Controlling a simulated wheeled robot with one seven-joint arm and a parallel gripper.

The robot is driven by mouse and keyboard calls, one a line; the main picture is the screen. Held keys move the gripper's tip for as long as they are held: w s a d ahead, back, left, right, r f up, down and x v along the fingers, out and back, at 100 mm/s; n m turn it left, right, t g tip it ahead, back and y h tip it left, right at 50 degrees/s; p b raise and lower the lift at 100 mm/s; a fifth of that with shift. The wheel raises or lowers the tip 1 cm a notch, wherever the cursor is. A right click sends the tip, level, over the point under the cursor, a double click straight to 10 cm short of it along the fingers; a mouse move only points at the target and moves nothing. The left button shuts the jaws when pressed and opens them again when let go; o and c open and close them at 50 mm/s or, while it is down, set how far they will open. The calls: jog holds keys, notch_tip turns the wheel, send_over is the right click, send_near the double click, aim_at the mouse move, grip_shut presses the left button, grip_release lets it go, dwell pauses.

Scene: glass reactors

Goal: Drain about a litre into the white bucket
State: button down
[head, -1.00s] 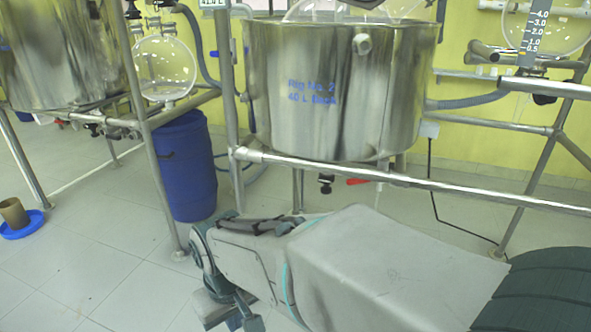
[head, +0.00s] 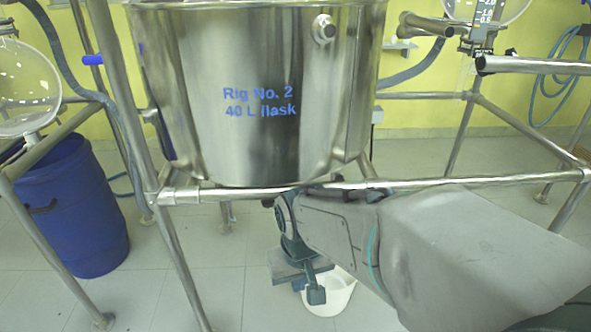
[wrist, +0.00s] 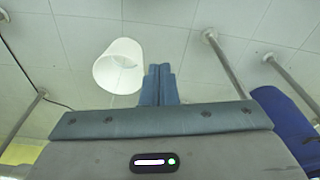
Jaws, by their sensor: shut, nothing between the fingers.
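The white bucket (head: 334,296) stands on the floor under the vessel, partly hidden by my gripper (head: 316,295). In the wrist view the bucket (wrist: 118,66) is just left of the fingers (wrist: 159,70), its mouth partly visible; I cannot tell whether it holds liquid. My gripper is shut and empty, its fingers together, apart from the bucket in that view. The steel vessel marked "Rig No. 2 40 L flask" (head: 250,130) hangs in its frame above. Its drain outlet and any valve handle are hidden behind my arm and the frame's front rail.
The frame's front rail (head: 460,183) runs across just above my arm. A blue drum (head: 75,215) stands on the left, and also shows in the wrist view (wrist: 285,125). Frame legs (head: 180,255) stand left of my gripper. Tiled floor (head: 235,290) is clear between them.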

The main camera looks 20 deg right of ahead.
jog(key=w+d+f+m+t+b, duration=0.2)
jog(key=w+d+f+m+t, duration=0.35)
jog(key=w+f+m, duration=0.4)
jog(key=w+d+f+m+t+b, duration=0.2)
jog(key=w+d+f+m+t, duration=0.4)
jog(key=w+m, duration=0.6)
jog(key=s+d+r+m+t+h, duration=0.1)
jog(key=s+d+m+t+h, duration=0.3)
jog(key=m, duration=0.8)
jog(key=w+d+r+t+b, duration=0.1)
jog(key=w+r+b, duration=0.4)
jog(key=w, duration=0.6)
jog(key=shift+w+d+b, duration=0.3)
jog(key=shift+d+b, duration=0.2)
jog(key=shift+b, duration=0.05)
